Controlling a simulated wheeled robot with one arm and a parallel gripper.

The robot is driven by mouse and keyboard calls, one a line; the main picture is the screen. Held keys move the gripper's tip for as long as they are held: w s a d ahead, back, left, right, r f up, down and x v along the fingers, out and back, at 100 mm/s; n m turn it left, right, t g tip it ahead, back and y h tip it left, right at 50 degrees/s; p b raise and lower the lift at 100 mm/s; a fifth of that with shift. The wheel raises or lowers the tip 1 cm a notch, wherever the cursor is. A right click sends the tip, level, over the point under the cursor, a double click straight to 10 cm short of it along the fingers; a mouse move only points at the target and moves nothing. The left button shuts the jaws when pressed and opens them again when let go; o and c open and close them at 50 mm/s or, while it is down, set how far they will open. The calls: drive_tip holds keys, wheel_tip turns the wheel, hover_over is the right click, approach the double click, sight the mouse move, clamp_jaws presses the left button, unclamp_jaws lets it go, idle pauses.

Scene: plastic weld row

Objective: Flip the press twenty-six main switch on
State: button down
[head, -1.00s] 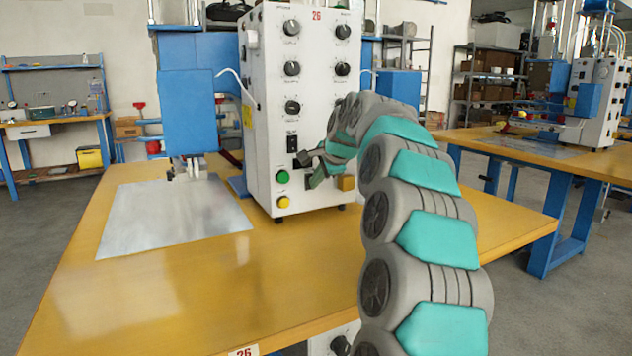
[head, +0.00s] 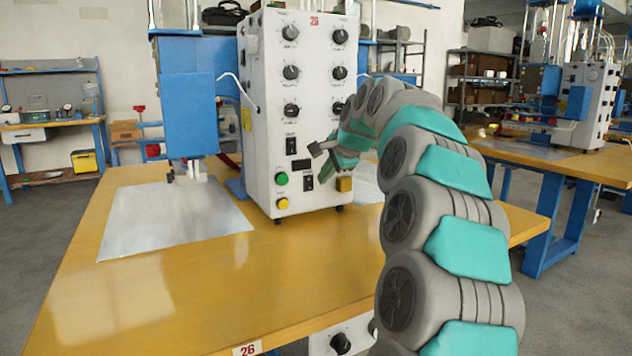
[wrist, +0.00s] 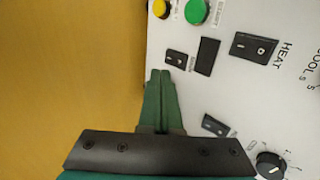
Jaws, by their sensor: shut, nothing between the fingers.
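The white control box (head: 262,150) marked 26 stands on the yellow table. A black rocker switch (head: 308,183) sits low on its front, right of the green button (head: 281,179); it also shows in the wrist view (wrist: 175,58). Its label is too small to read, and I cannot tell its position. Another black rocker (head: 291,145), labelled HEAT in the wrist view (wrist: 254,47), sits higher up. My gripper (head: 318,148) is shut and empty in front of the box. In the wrist view its fingertips (wrist: 160,73) appear just beside the low rocker; contact cannot be told.
A dark display (wrist: 207,56) lies between the two rockers. A yellow button (wrist: 160,8) is below the green one. Another small black rocker (wrist: 215,125) and a knob (wrist: 271,165) are near my fingers. A metal plate (head: 160,225) lies left on the table (head: 225,290).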

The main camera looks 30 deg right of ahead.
drive_tip(key=v, duration=0.7)
drive_tip(key=shift+r, duration=0.35)
drive_tip(key=shift+s+d+f+b, duration=0.1)
drive_tip(key=shift+b, duration=0.2)
wheel_tip(320, 180, down, 6)
drive_tip(key=s+t+b, duration=0.3)
drive_tip(key=t+b, duration=0.1)
drive_tip(key=b, duration=0.3)
approach(310, 190)
drive_tip(key=x, duration=0.5)
drive_tip(key=shift+x, duration=0.75)
drive_tip(key=shift+b, duration=0.35)
